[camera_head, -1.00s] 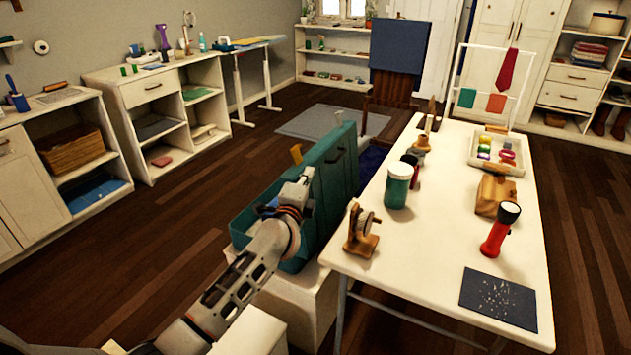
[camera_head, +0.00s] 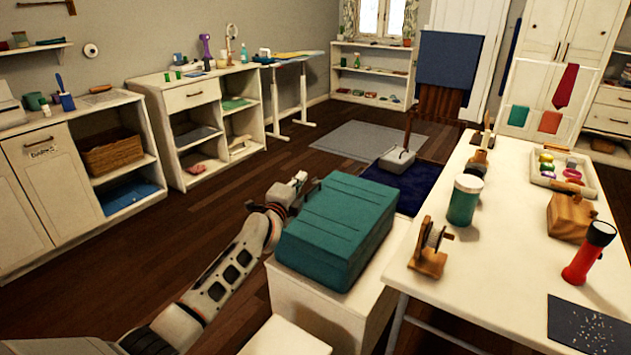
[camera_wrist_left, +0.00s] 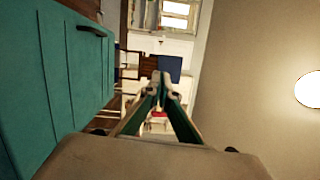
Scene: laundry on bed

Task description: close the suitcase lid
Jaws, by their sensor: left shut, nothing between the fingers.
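The teal suitcase (camera_head: 335,265) rests on a white stand left of the table. Its lid (camera_head: 340,212) lies down flat over the base, with no gap that I can make out. My left gripper (camera_head: 299,180) is just beyond the suitcase's far left corner, shut and empty. In the left wrist view the shut fingers (camera_wrist_left: 160,80) point away from the suitcase, and the teal side with its dark handle (camera_wrist_left: 90,30) is to their left, apart from them. My right gripper is not in view.
The white table (camera_head: 480,290) stands right of the suitcase with a green jar (camera_head: 465,200), a wooden spool holder (camera_head: 430,248) and a red flashlight (camera_head: 588,255). A white bench (camera_head: 275,338) is at the front. The floor left of the suitcase is open.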

